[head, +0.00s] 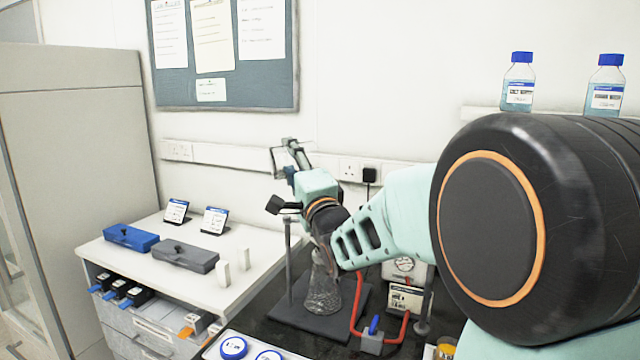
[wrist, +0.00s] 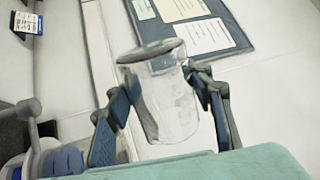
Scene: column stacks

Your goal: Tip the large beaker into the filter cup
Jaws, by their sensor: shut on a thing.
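The large beaker (wrist: 168,100) is clear glass and shows in the wrist view between the two fingers of my gripper (wrist: 162,88). My gripper is shut on its sides, and its rim faces away from my wrist. Whether it holds liquid I cannot tell. In the head view, my gripper (head: 280,178) is raised above the bench, and the beaker is hard to make out there. A clear conical flask (head: 322,292) stands on a dark plate below my wrist. Its top is behind my arm, and I cannot make out the filter cup.
A stand rod (head: 289,260) rises beside the flask. Red tubing (head: 357,310) and a gauge (head: 404,265) are to its right. A blue box (head: 131,238) and a grey box (head: 185,256) lie on the white counter at left. Blue-capped bottles (head: 519,85) stand on the shelf.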

